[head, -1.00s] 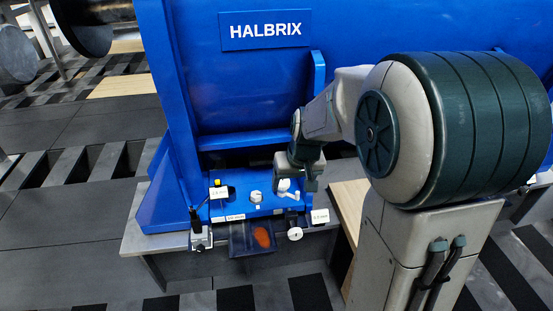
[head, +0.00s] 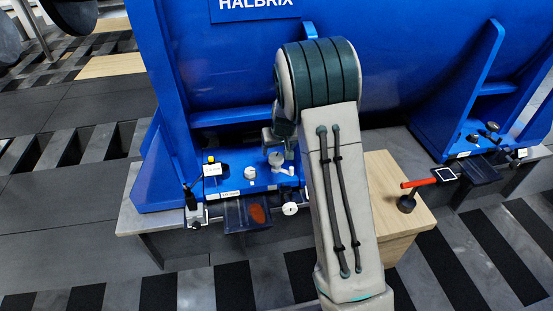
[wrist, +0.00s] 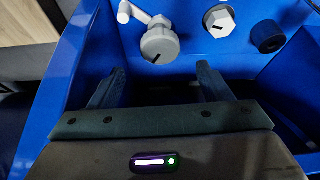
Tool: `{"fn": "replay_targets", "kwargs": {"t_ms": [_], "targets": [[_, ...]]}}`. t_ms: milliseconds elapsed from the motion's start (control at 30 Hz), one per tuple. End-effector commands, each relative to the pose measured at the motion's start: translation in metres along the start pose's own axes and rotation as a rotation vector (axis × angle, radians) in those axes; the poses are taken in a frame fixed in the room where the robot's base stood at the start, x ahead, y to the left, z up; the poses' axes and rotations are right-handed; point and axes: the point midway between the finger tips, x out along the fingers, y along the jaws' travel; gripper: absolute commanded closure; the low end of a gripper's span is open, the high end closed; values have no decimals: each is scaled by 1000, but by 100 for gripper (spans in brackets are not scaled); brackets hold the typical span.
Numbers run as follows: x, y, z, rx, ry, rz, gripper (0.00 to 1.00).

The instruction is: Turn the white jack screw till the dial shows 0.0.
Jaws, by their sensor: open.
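Two white parts that could be the jack screw stand on the blue foot: a round white knob with a dark mark (head: 276,159), also in the wrist view (wrist: 160,45), and a white hex head (head: 250,173), also in the wrist view (wrist: 219,20). I cannot tell which is the jack screw. A white lever (wrist: 135,12) sits beside the knob. A small round white dial (head: 290,208) is at the foot's front edge; its reading is too small to read. My gripper (wrist: 158,84) is open and empty, its fingers just short of the knob. In the head view my arm mostly hides it.
A dark cap (wrist: 269,37) is right of the hex head in the wrist view. Blue side walls flank the gripper there. In the head view, a wooden block (head: 395,205) and a red-handled tool (head: 420,182) are to the right. A dark tray (head: 247,213) juts out in front.

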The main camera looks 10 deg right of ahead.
Motion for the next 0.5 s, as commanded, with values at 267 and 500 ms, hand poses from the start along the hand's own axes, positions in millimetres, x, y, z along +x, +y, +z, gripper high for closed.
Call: {"fn": "replay_targets", "kwargs": {"t_ms": [267,500], "targets": [[50,0,1,-1,-1,0,28],[60,0,0,0,1,0,28]]}}
